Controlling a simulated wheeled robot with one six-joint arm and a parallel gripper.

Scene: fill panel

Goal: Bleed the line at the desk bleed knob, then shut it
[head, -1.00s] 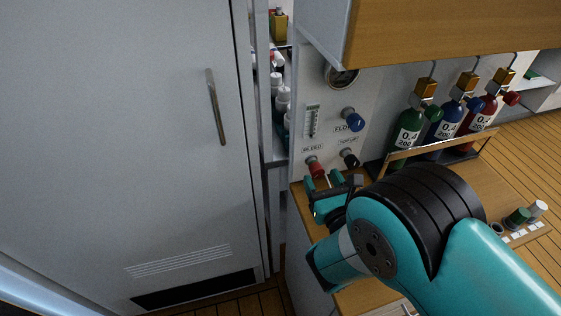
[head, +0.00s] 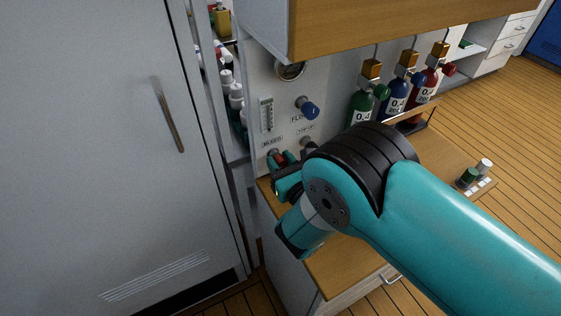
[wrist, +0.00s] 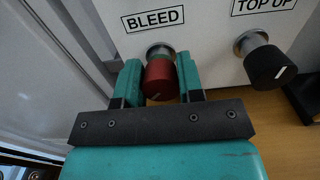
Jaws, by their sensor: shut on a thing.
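The red bleed knob (wrist: 159,80) sits on the white panel under the BLEED label (wrist: 154,18) in the wrist view. A white mark shows on its face. My gripper (wrist: 160,82) has one teal finger on each side of the knob and is shut on it. In the head view my gripper (head: 284,160) is at the panel's lower left, and only a little of the red knob (head: 274,154) shows there. The panel (head: 285,110) also carries a gauge (head: 291,71) and a flow tube (head: 267,114).
The black TOP UP knob (wrist: 265,66) is to the right of the bleed knob. A blue knob (head: 309,108) sits higher on the panel. Green, blue and red bottles (head: 396,93) stand right of it. A grey door (head: 90,150) is at the left.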

